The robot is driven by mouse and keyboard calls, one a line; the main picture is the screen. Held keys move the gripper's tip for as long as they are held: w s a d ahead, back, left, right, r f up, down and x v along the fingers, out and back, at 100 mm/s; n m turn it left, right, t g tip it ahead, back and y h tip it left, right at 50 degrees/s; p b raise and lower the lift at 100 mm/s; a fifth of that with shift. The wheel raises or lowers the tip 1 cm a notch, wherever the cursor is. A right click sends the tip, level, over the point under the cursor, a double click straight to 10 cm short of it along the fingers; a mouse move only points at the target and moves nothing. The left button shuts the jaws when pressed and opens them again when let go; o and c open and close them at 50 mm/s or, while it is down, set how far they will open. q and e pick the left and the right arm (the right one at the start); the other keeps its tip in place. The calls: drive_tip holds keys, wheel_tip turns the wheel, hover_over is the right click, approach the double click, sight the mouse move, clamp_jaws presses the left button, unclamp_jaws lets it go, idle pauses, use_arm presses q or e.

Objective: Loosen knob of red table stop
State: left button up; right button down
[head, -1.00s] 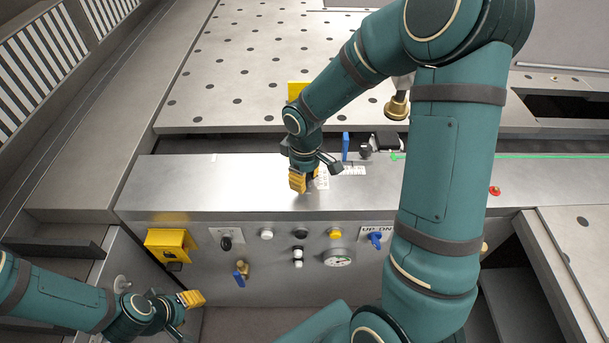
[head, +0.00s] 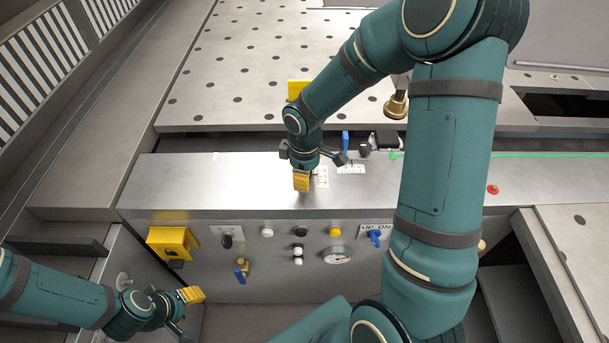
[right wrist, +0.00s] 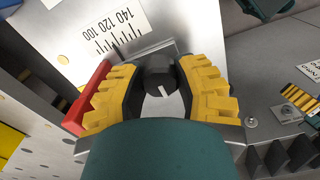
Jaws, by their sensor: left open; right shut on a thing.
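The black knob (right wrist: 160,78), with a white line on its face, sits between the yellow fingers of my right gripper (right wrist: 160,88) in the right wrist view. The fingers are shut on its two sides. A red part (right wrist: 88,98), likely of the red table stop, shows beside the left finger, partly hidden by it. In the head view my right gripper (head: 302,181) points down at the steel ledge, and its arm and fingers hide the knob and the stop. My left gripper (head: 192,295) is open and empty at the lower left, in front of the machine's front panel.
A printed scale (right wrist: 112,30) lies beside the knob. The front panel carries a yellow box (head: 172,242), a gauge (head: 337,256) and blue handles. A blue lever (head: 345,143) stands behind the ledge, right of my right gripper.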

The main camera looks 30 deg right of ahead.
drive_tip(key=c, duration=0.6)
unclamp_jaws()
